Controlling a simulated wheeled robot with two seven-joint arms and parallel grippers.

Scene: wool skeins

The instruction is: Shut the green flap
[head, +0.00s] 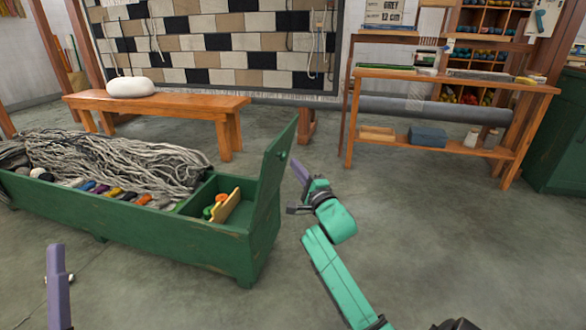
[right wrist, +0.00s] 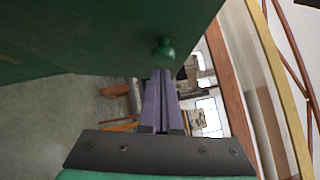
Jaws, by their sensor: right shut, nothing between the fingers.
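The green flap (head: 272,172) stands raised and upright, a little tilted, at the right end of the long green chest (head: 150,228). A small round green knob (head: 283,155) is on its right face. My right gripper (head: 298,170) is shut and empty, just right of the flap. In the right wrist view its purple fingers (right wrist: 161,75) are together, with their tips close to the knob (right wrist: 164,48) on the flap (right wrist: 100,35). I cannot tell whether they touch. My left gripper (head: 57,265) shows only partly at the lower left, away from the flap.
The compartment beside the flap holds a tan board (head: 226,206) and small coloured items. Grey wool (head: 120,155) fills the chest's left part. A wooden bench (head: 175,104) and a work table (head: 450,82) stand behind. The floor (head: 440,215) to the right is clear.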

